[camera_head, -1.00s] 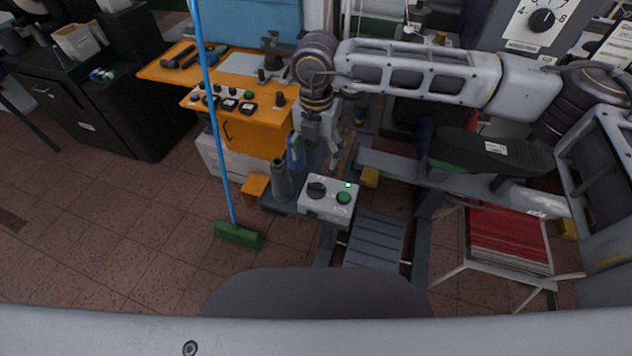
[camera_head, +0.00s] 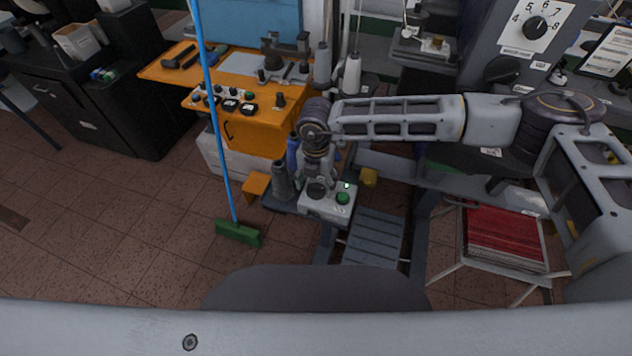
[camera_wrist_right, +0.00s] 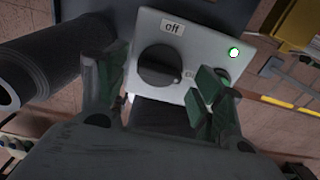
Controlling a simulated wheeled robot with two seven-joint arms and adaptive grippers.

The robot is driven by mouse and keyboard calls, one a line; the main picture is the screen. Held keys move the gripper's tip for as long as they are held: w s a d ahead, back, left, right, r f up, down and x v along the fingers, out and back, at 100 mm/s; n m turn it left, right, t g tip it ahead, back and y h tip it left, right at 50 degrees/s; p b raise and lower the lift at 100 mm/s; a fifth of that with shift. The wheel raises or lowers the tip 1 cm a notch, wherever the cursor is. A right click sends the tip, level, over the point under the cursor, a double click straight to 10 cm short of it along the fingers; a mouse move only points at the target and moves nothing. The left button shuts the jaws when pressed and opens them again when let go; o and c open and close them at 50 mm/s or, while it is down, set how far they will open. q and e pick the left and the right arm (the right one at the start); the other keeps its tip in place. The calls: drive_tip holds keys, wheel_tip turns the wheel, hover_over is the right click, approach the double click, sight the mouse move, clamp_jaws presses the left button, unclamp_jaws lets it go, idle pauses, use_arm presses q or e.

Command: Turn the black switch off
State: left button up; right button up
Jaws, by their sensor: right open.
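The black switch (camera_head: 316,190) is a round knob on a light grey control box (camera_head: 322,209). In the right wrist view the black switch (camera_wrist_right: 160,66) sits below an "off" label (camera_wrist_right: 172,27). Its ridge seems to run sideways toward a second, partly covered label on the right. My right gripper (camera_head: 318,178) is over the box, pointing down. In the right wrist view its open fingers (camera_wrist_right: 160,80) are on either side of the knob. I cannot tell whether they touch it. My left gripper is not in view.
A small lamp (camera_wrist_right: 234,52) glows on the box, above a green button (camera_head: 343,198). A dark grey cylinder (camera_head: 281,182) stands left of the box. A blue-handled broom (camera_head: 238,232) and an orange cabinet (camera_head: 250,137) are further left. A stool with red sheets (camera_head: 503,240) stands right.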

drive_tip(key=shift+f, duration=0.45)
drive_tip(key=c, duration=1)
